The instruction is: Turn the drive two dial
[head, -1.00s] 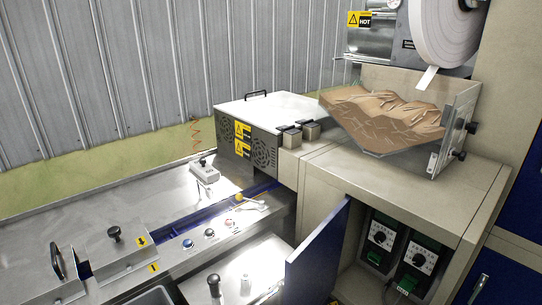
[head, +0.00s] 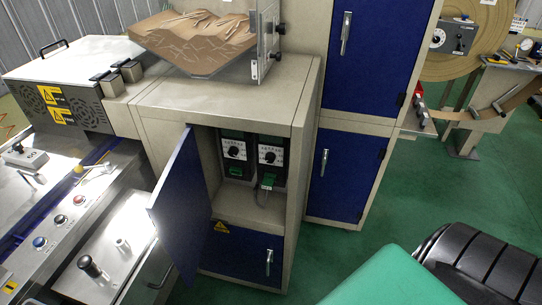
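Two drive units stand side by side inside an open cabinet (head: 212,227). The left unit has a black dial (head: 234,152) on a white scale face. The right unit has a similar dial (head: 270,157). Each has a green part below its face. The labels are too small to read, so I cannot tell which is drive two. The blue cabinet door (head: 182,200) stands open to the left of the units. Neither of my grippers is in view.
A control panel with buttons (head: 60,219) and a metal top with knobs (head: 124,245) lie left of the open door. Tall blue-doored cabinets (head: 345,175) stand to the right. Green floor (head: 450,205) is open beyond them. A black ribbed object (head: 485,270) fills the lower right corner.

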